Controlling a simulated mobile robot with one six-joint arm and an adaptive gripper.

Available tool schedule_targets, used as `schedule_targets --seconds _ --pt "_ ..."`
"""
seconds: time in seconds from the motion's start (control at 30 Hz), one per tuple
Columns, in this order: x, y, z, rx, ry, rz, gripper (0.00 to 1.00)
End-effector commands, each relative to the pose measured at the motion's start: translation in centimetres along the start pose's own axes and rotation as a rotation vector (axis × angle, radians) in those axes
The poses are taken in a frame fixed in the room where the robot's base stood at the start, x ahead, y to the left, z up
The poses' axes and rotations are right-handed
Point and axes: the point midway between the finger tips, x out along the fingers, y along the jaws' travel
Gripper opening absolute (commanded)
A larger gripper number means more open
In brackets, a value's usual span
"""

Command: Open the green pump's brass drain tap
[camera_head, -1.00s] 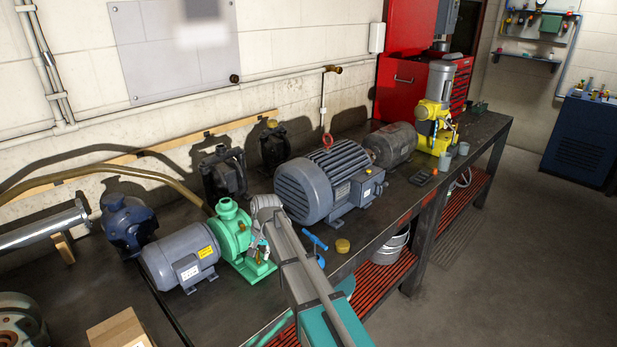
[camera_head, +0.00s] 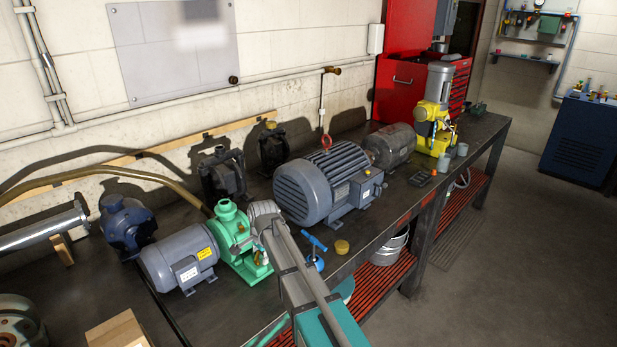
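The green pump (camera_head: 230,228) stands on the bench at centre left, joined to a grey motor (camera_head: 178,257) on its left. A small brass-coloured fitting (camera_head: 257,251), seemingly the drain tap, shows at the pump's right side, with a pale blue bit beside it. It is too small to tell how its handle lies. My grey wrist (camera_head: 264,211) is just right of the pump, and my forearm comes up from the bottom edge. I cannot tell whether anything touches the pump.
A large grey motor (camera_head: 322,187) stands close right of my wrist. A blue T-handled tool (camera_head: 314,250) and a yellow round tin (camera_head: 342,247) are near the bench's front edge. A brown hose (camera_head: 130,173) arches behind the pump. A cardboard box (camera_head: 118,331) lies at lower left.

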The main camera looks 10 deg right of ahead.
Motion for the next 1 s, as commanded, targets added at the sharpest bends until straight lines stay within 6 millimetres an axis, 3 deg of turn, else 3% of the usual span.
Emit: schedule_targets --seconds 1.0 --pt "-9.1 0.0 0.0 0.007 0.002 0.000 0.51"
